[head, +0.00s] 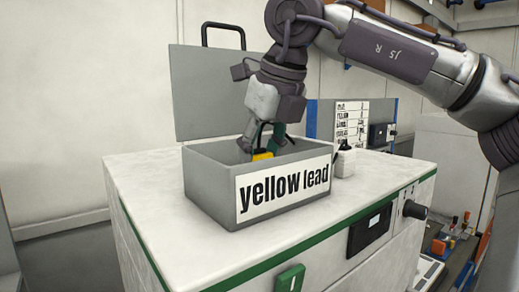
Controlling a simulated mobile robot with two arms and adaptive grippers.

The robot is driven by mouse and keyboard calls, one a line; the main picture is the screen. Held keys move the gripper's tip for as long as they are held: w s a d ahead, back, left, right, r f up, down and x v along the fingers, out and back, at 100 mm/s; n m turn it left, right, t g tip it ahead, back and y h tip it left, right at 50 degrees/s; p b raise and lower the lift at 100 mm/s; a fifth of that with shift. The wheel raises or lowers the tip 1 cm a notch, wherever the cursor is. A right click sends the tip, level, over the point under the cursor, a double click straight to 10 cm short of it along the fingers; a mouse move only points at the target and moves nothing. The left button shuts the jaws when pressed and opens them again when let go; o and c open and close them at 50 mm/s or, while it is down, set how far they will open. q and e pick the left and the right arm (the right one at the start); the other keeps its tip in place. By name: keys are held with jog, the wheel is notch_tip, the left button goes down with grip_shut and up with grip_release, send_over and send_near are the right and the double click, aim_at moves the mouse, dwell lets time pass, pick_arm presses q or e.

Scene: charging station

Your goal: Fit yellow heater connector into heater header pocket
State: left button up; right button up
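My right gripper (262,143) comes in from the right and points down into a grey open box (208,178) labelled "yellow lead". A small yellow part (262,155), likely the yellow heater connector, shows at the fingertips just above the box's front rim. Its lower part is hidden by the box wall. The fingers stand on either side of the yellow part, but whether they touch it is too small to tell. A dark green piece shows beside the right finger. The heater header pocket cannot be made out. My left gripper is not in view.
The box stands on a white cabinet (150,200) with green edging, its grey lid (205,90) raised behind. A small white bottle (345,160) stands right of the box. A panel with a printed list (351,122) is behind. The cabinet top's front left is clear.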

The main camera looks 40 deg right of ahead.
jog(key=o, duration=1)
jog(key=shift+a, duration=0.15)
jog(key=shift+o, duration=0.2)
jog(key=shift+r, duration=0.2)
jog(key=b+v, duration=0.1)
jog(key=v, duration=1)
jog(key=shift+r, duration=0.35)
